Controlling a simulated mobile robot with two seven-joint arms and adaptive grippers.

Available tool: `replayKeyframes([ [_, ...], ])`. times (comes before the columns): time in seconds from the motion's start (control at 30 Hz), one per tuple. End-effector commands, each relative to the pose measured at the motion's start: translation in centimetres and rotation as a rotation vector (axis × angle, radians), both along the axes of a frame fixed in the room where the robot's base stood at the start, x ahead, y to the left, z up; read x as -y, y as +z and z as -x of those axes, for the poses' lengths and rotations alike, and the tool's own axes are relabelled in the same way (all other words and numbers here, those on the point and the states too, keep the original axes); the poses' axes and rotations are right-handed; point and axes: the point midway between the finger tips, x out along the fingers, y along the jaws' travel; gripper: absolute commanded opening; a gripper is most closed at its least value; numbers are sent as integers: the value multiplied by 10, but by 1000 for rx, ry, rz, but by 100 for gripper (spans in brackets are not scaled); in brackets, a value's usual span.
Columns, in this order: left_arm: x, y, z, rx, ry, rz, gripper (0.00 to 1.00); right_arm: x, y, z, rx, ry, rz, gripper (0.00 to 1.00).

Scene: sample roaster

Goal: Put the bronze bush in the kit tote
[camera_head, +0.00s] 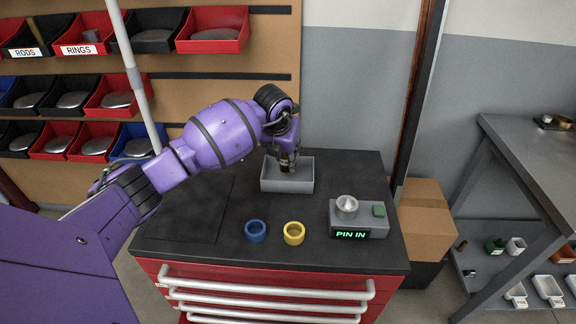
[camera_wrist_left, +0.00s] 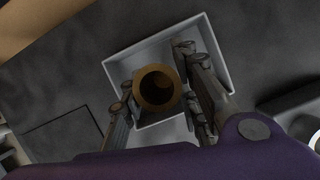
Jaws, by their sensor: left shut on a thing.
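The bronze bush is a short brown ring, seen end-on in the left wrist view (camera_wrist_left: 157,88). My left gripper (camera_wrist_left: 160,95) is shut on it, with a finger on either side. In the head view the left gripper (camera_head: 288,160) points down over the grey kit tote (camera_head: 287,187), and the bush shows small and dark (camera_head: 286,168) at its fingertips. The tote is an open box on the dark cabinet top; it also shows in the wrist view (camera_wrist_left: 190,35) around the bush. I cannot tell whether the bush touches the tote floor. My right gripper is not in view.
A blue ring (camera_head: 255,231) and a yellow ring (camera_head: 293,233) stand in front of the tote. A grey device (camera_head: 372,221) reading "PIN IN" is at the right. Bin racks are behind left; a steel bench (camera_head: 535,165) is far right.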

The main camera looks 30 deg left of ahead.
Motion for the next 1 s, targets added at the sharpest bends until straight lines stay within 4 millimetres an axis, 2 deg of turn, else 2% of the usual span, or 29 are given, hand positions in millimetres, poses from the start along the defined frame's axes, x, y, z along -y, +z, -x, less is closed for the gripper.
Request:
replayKeyframes([
  [0.1,7,-8,-5,2,-2,2,0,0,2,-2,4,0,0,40],
  [0.3,6,-36,-5,1,1,1,0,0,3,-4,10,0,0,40],
  [0.63,5,-39,-5,2,-1,0,0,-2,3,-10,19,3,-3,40],
  [0.67,6,-41,-4,-1,-1,0,30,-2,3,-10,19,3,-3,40],
  [0.7,6,-41,-4,0,-1,0,36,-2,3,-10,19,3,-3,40],
  [0.8,6,-40,-4,0,0,0,48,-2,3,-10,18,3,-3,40],
  [1.0,6,-40,-4,0,0,0,48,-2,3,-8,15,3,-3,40],
])
